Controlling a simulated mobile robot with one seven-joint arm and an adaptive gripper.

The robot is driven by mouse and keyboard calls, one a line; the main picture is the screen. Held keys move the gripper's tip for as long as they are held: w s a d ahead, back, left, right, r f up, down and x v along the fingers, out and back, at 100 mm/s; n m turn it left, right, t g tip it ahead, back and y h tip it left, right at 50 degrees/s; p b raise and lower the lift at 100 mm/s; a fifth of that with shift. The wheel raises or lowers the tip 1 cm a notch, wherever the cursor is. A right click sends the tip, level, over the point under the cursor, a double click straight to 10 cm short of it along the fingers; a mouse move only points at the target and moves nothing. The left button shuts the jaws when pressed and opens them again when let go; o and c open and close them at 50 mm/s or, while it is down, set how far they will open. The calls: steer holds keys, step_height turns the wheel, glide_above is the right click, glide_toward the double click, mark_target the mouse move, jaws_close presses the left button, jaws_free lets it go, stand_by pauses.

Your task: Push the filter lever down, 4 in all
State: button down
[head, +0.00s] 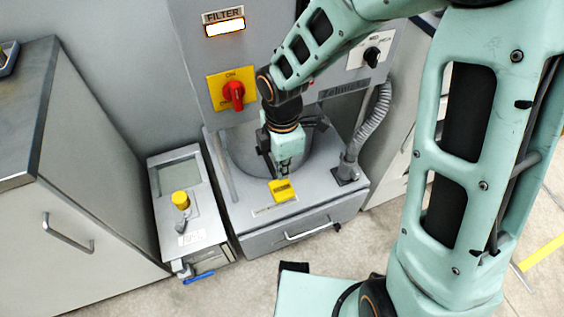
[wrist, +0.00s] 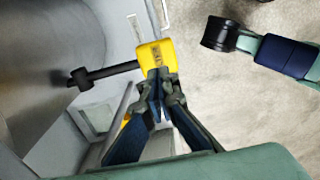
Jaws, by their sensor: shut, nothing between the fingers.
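The filter lever shows in the wrist view as a yellow block-shaped handle (wrist: 153,55) with dark lettering, on a black rod running left to a dark pivot. In the head view the yellow handle (head: 283,191) is at the front of the grey machine's top, above the drawer. My gripper (head: 284,173) points down just above and behind this handle. In the wrist view my gripper (wrist: 162,82) is shut and empty, its tips overlapping the handle's lower edge. I cannot tell whether they touch it. The rod is mostly hidden in the head view.
A lit FILTER sign (head: 225,28) and a red rotary switch (head: 233,92) are on the back panel. A small grey unit with a yellow knob (head: 181,199) stands to the left. A ribbed hose (head: 372,128) rises at the right. A drawer handle (head: 308,229) sits below.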

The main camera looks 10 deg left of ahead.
step_height(320, 180, down, 6)
steer(key=shift+f+b, duration=0.2)
steer(key=shift+b, duration=0.8)
step_height(320, 180, down, 8)
steer(key=b, duration=0.4)
steer(key=shift+s+d+r, duration=0.1)
steer(key=shift+s+d, duration=0.05)
steer(key=shift+s, duration=0.1)
steer(key=shift+r, duration=0.3)
steer(key=p, duration=0.8)
glide_toward(283, 198)
steer(key=shift+s+d+f, duration=0.3)
steer(key=shift+s+d, duration=0.15)
steer(key=shift+d, duration=0.05)
steer(key=shift+s+d+f, duration=0.25)
steer(key=shift+s+d, duration=0.2)
